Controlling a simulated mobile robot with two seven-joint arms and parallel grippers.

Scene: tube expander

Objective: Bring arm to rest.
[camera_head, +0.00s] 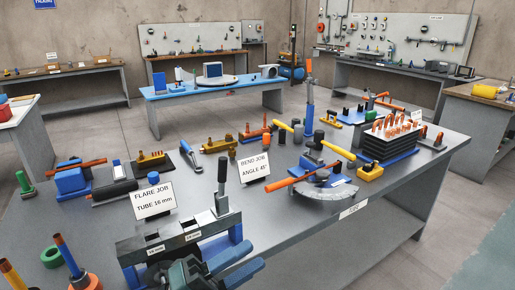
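My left gripper (212,274), dark grey-teal, shows at the bottom edge of the head view. It is close in front of the grey flaring block with a black lever (185,236) on blue supports, and overlaps its lower part in the picture. I cannot tell whether they touch, or whether the fingers are open or shut. Most of the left arm is out of frame. My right gripper is not in view.
The grey workbench (300,238) holds a "FLARE JOB" card (153,201), a "BEND JOB" card (254,167), a bender with an orange handle (325,186) and a black rack of copper fittings (391,140). Orange and blue upright parts stand at the lower left. The bench front right of the flaring block is clear.

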